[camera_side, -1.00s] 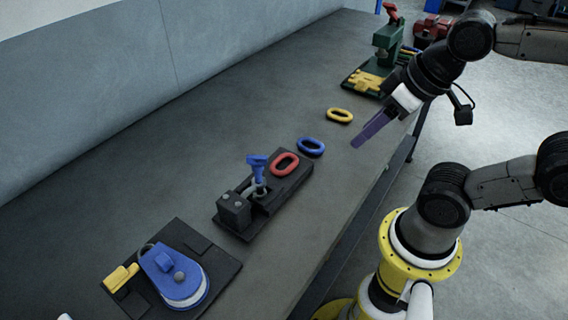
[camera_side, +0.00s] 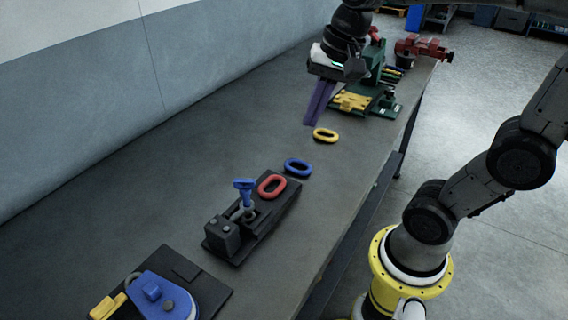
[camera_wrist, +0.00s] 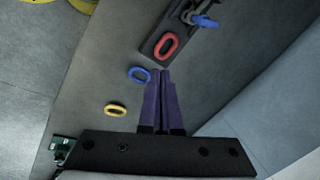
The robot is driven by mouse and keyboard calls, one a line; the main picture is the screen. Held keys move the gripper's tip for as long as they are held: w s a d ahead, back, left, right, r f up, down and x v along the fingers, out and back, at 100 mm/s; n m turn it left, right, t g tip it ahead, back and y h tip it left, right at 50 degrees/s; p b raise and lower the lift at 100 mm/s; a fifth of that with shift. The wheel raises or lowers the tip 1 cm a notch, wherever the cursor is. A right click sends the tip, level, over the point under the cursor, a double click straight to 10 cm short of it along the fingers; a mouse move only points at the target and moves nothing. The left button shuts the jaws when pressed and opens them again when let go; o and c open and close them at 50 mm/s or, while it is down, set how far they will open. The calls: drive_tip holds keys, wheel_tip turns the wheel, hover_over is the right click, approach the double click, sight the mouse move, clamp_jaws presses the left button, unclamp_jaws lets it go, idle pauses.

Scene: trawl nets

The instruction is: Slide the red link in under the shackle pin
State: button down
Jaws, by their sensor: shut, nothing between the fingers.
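The red link (camera_side: 271,187) lies flat on the right end of a dark base plate (camera_side: 272,212); it also shows in the wrist view (camera_wrist: 166,47). The shackle (camera_side: 247,208) with its blue-headed pin (camera_side: 244,187) stands on the same plate, left of the link and apart from it. In the wrist view the blue pin head (camera_wrist: 205,21) is at the top right. My gripper (camera_side: 308,122) is shut and empty, in the air over the bench, well away from the link toward the far end. Its purple fingers (camera_wrist: 163,72) are together in the wrist view.
A blue link (camera_side: 298,167) and a yellow link (camera_side: 325,135) lie on the bench between plate and gripper. A green press-like fixture (camera_side: 375,75) stands behind the gripper. A blue block on a dark plate (camera_side: 215,279) is at the near end. The left bench is clear.

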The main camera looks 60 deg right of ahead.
sight(263, 192)
drive_tip(key=w+d+f+m+g+y, duration=0.2)
drive_tip(key=w+d+f+m+g, duration=0.1)
drive_tip(key=w+d+f+m, duration=0.55)
drive_tip(key=shift+n, duration=0.95)
drive_tip(key=x, duration=0.3)
drive_tip(key=d+x, duration=0.1)
drive_tip(key=x, duration=0.2)
drive_tip(key=d+x, duration=0.1)
drive_tip(key=x, duration=0.3)
drive_tip(key=shift+f, duration=0.2)
drive_tip(key=a, duration=0.3)
drive_tip(key=shift+w+f, duration=0.1)
drive_tip(key=shift+f, duration=0.1)
drive_tip(key=shift+a, duration=0.55)
drive_tip(key=a, duration=0.8)
drive_tip(key=shift+a, duration=0.4)
